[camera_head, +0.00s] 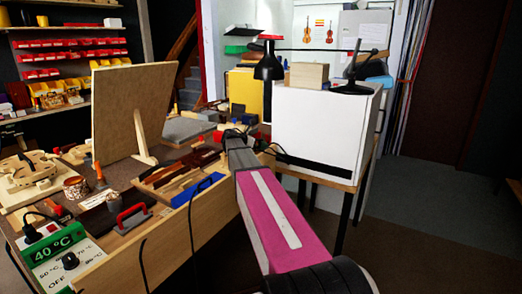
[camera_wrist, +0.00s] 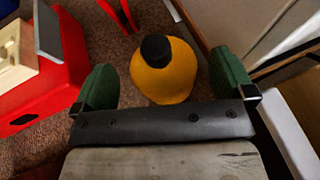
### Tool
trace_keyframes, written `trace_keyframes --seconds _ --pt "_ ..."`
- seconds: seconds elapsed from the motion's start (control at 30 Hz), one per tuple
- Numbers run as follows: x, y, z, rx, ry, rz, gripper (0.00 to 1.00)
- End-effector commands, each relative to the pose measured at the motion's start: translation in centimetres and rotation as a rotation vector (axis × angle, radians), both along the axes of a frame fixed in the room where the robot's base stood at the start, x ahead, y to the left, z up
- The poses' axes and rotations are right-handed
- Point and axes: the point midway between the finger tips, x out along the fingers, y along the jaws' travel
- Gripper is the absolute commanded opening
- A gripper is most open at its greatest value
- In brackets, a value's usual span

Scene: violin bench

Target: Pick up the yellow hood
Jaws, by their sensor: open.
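A rounded yellow-orange object with a black cap or knob, which I take as the yellow hood (camera_wrist: 165,72), shows in the wrist view on a brown speckled surface. My gripper (camera_wrist: 163,82) is open, with one green finger pad to the left of the hood and one to the right. Gaps show between the hood and both pads. In the head view my gripper (camera_head: 236,136) is over the far part of the bench, beside the white box. I cannot make out the hood there.
In the head view the bench (camera_head: 205,221) is crowded with tools. A white box (camera_head: 318,130) stands right of my gripper, and a tilted board (camera_head: 128,110) left.

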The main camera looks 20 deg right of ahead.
Motion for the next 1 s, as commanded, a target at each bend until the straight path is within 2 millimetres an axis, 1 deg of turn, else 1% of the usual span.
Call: trace_keyframes --seconds 0.03,0.1,0.2,0.43,0.47,0.5,0.57,0.6,0.87,1.0 --pt "0.4 -0.8 -0.3 0.000 0.000 -0.001 1.00" --pt "0.8 -1.7 -0.7 0.000 0.000 -0.001 1.00" --pt "1.0 -2.4 -1.1 0.000 0.000 -0.001 1.00" --pt "1.0 -2.5 -1.1 0.000 0.000 0.001 1.00" --pt "1.0 -2.5 -1.1 0.000 0.000 0.001 0.90" --pt "0.9 -2.5 -1.1 0.000 0.000 0.001 0.77" --pt "1.0 -2.5 -1.1 0.000 0.000 0.000 0.58" --pt "0.9 -2.5 -1.1 0.000 0.000 0.000 0.55" --pt "1.0 -2.5 -1.0 -0.001 0.000 0.000 0.55" --pt "1.0 -2.5 0.1 0.000 -0.002 0.000 0.55"
